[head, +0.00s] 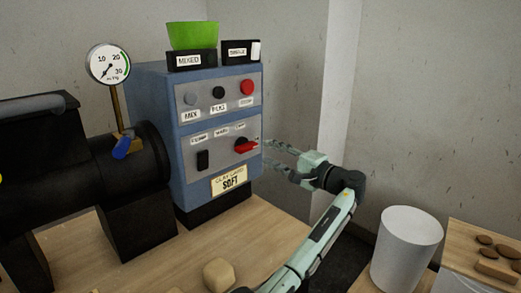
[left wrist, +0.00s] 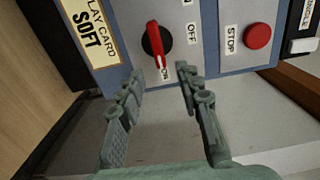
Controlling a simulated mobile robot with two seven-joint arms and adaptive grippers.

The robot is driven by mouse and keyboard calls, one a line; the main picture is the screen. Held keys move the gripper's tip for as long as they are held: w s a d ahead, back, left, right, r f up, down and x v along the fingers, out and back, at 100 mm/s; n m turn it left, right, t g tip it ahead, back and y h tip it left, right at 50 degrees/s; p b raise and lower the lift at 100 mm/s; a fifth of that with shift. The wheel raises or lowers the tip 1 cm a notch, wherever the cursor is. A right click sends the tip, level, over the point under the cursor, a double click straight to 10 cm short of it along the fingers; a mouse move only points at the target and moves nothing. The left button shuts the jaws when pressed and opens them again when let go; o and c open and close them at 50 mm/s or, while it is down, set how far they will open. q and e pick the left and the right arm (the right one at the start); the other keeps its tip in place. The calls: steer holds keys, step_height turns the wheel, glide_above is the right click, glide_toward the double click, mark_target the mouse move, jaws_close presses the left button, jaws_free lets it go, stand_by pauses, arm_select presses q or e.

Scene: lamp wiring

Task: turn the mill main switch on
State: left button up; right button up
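The main switch is a red rotary handle (head: 246,147) on a black round base, on the lower panel of the blue control box (head: 180,187). My left gripper (head: 268,153) is just right of the box at the switch's height. In the wrist view its fingers (left wrist: 160,76) are open, apart and empty, with the tips short of the handle. My right gripper is not in view.
A red STOP button (head: 247,87) sits on the upper panel, and a black rocker (head: 203,160) left of the switch. A green bowl (head: 193,36) stands on top. A black machine with a gauge (head: 108,64) stands left. A white bin (head: 407,250) is at right.

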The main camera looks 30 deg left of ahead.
arm_select(q)
steer(key=shift+v, duration=2.7)
